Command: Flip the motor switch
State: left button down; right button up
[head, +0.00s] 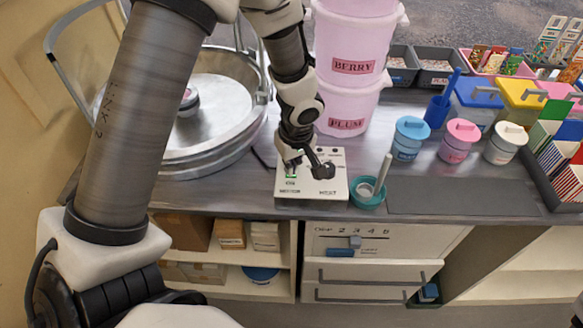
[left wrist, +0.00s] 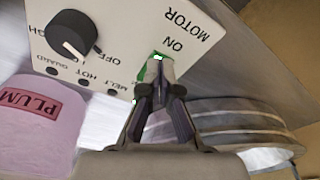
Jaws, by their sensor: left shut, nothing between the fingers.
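The white control box (head: 312,197) stands on the counter near its front edge, with MOTOR and HEAT lettering. In the left wrist view its panel (left wrist: 120,30) shows the green motor switch (left wrist: 158,58) beside ON, partly hidden by my fingertips. The switch also shows as a green patch in the head view (head: 291,173). My left gripper (left wrist: 158,72) is shut and empty, its tips at the switch; whether they touch it I cannot tell. It reaches down over the box in the head view (head: 293,163). My right gripper is not in view.
A black heat knob (left wrist: 73,35) sits beside the switch. A round metal pan (head: 215,125) stands left of the box, a pink PLUM tub (head: 347,108) behind it, and a teal bowl (head: 368,194) close at its right. A dark mat (head: 460,196) lies clear farther right.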

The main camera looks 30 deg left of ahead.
pick_arm(q)
jog(key=shift+r+p, duration=2.4)
jog(key=shift+r, duration=1.2)
jog(key=shift+f, duration=0.1)
